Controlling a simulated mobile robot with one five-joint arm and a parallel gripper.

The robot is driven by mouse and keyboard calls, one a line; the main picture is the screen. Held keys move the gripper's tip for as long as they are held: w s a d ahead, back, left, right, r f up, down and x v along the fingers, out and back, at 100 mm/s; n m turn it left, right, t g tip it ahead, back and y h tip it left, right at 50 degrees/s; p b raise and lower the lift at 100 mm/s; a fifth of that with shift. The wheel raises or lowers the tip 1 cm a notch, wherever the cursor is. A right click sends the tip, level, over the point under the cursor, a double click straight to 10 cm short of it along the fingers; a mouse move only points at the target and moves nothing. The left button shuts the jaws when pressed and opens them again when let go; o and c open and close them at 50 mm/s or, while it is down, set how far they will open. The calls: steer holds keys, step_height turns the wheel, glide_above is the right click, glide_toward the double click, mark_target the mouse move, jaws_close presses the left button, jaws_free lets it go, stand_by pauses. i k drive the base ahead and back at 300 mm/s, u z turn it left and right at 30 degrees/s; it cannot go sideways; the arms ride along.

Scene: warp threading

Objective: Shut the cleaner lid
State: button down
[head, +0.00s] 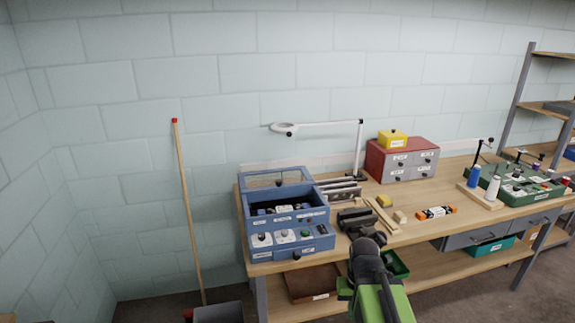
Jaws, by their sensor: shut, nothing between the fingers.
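The cleaner (290,253) is a blue box at the left end of the workbench. Its lid (275,176), a blue frame with a clear window, stands raised at the back edge, so the box is open. Small dark and light items show inside the open box. Knobs and a green button sit on its front panel. My gripper (352,216) is dark, shut and empty, to the right of the cleaner and apart from the lid. My own wrist partly hides the gripper and the bench behind it.
A magnifier lamp (285,128) reaches over behind the lid. A broom handle (187,210) leans at left.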

mark_target(310, 181)
steer(key=u, duration=0.5)
steer(key=i, duration=1)
